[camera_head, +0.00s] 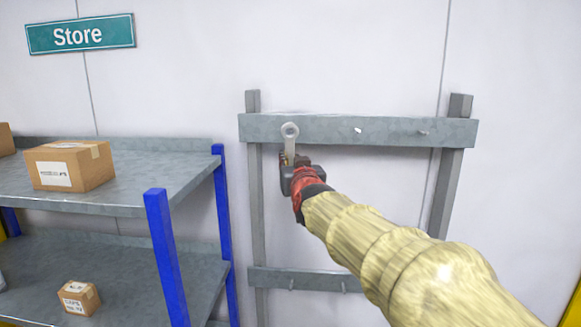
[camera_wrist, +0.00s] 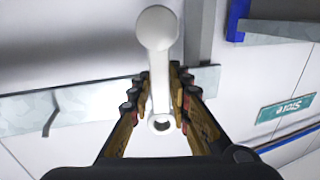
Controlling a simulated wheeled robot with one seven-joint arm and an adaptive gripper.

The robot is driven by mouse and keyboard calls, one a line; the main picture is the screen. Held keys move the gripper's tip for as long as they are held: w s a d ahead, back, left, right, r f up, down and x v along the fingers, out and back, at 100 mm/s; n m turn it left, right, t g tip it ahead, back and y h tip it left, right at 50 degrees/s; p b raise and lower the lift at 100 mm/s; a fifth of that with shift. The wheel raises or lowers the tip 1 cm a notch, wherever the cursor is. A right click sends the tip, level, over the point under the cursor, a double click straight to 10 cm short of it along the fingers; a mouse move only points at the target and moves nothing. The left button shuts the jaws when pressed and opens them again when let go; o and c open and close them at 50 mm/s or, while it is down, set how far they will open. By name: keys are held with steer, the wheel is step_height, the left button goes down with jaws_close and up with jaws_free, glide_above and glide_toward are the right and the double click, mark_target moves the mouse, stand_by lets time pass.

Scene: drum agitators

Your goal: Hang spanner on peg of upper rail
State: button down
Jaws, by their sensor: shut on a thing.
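My gripper (camera_head: 298,176) is shut on the grey spanner (camera_head: 290,138), which stands upright with its ring end up. In the head view the ring overlaps the left part of the upper rail (camera_head: 390,131); I cannot tell whether it touches the rail or a peg. Two pegs show on that rail, a middle peg (camera_head: 358,130) and a right peg (camera_head: 424,132); any peg behind the spanner is hidden. In the wrist view the spanner (camera_wrist: 162,75) lies between both fingers (camera_wrist: 161,88), with a rounded end at the top and a holed end below. A bent peg (camera_wrist: 50,118) shows at left.
A lower rail (camera_head: 318,280) with small pegs spans the rack's grey posts (camera_head: 257,200). A shelf unit (camera_head: 130,190) with blue posts and cardboard boxes (camera_head: 70,165) stands close at left. A Store sign (camera_head: 80,34) hangs on the wall. Space right of the upper rail is clear.

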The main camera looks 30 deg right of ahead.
steer(key=shift+w+d+f+b, duration=0.1)
steer(key=shift+w+d+b, duration=0.4)
steer(key=shift+w, duration=0.2)
steer(key=shift+w+d+b, duration=0.45)
steer(key=shift+w, duration=0.2)
steer(key=shift+w+d+f+b, duration=0.4)
steer(key=shift+w+b, duration=0.25)
steer(key=shift+b, duration=0.25)
steer(key=c, duration=1.6)
jaws_free()
